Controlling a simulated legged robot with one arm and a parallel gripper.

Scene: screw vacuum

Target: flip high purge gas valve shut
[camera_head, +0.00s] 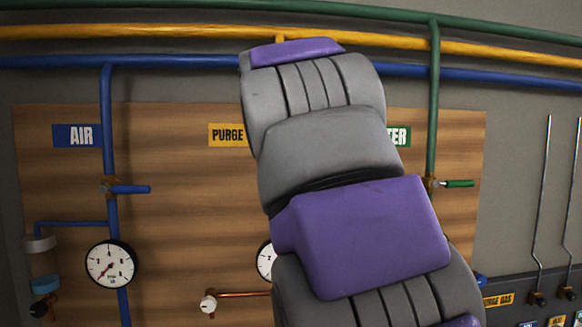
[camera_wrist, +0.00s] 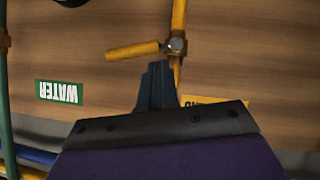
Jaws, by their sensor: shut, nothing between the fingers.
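The yellow purge gas valve handle (camera_wrist: 135,50) shows in the wrist view. It points left from its metal pivot (camera_wrist: 176,45), crosswise to the yellow pipe (camera_wrist: 179,15). My gripper (camera_wrist: 157,68) is shut and empty, its dark fingertips close to the handle near the pivot end. I cannot tell whether they touch it. In the head view my arm hides this valve and my gripper. The yellow PURGE sign (camera_head: 227,135) is partly covered there.
In the head view, a blue air valve handle (camera_head: 130,189) and a green water valve handle (camera_head: 459,184) stick out crosswise to their pipes. A gauge (camera_head: 111,265) sits lower left. The wooden panel (camera_head: 170,160) backs these fittings. Upright metal rods (camera_head: 544,200) stand at right.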

